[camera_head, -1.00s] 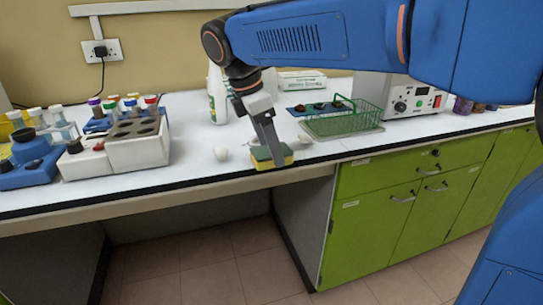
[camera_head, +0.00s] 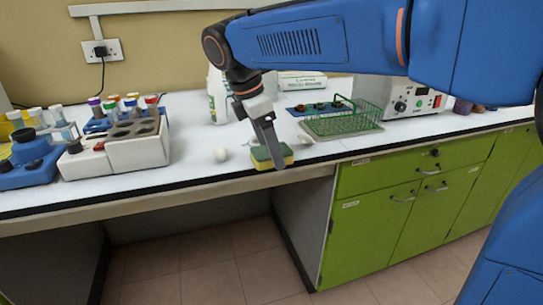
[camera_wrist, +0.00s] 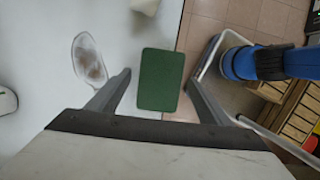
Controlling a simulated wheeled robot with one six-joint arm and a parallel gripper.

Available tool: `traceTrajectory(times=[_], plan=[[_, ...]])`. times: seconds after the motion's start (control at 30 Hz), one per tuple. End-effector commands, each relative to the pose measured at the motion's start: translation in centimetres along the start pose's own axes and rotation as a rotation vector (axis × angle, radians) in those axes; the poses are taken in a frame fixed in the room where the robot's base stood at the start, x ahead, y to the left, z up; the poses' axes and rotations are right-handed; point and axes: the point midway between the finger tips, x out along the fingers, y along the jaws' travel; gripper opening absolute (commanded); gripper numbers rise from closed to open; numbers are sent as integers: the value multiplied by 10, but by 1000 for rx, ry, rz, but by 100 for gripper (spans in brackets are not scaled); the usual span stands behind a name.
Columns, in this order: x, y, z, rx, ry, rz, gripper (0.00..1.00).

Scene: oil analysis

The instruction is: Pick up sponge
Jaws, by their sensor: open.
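The sponge (camera_head: 271,156), yellow with a dark green top, lies on the white bench near its front edge. In the wrist view its green face (camera_wrist: 160,80) shows between and a little beyond my two fingers. My gripper (camera_head: 277,160) points down at the sponge and hides part of it in the head view. In the wrist view my gripper (camera_wrist: 158,84) is open, with one finger on each side of the sponge and visible gaps. I cannot tell how far down the fingertips reach.
A small white round object (camera_head: 221,155) lies left of the sponge. A green wire basket (camera_head: 345,119) stands to the right. A white bottle (camera_head: 216,98) stands behind. A grey-white block rack (camera_head: 137,148) is at left. The bench's dark front edge (camera_head: 200,184) is close.

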Motion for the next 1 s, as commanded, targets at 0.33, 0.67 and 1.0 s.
traceTrajectory(times=[0.33,0.67,1.0], plan=[[0,0,0,0,0,0,29],[-1,0,0,0,0,1,26],[-46,1,14,2,1,3,26]])
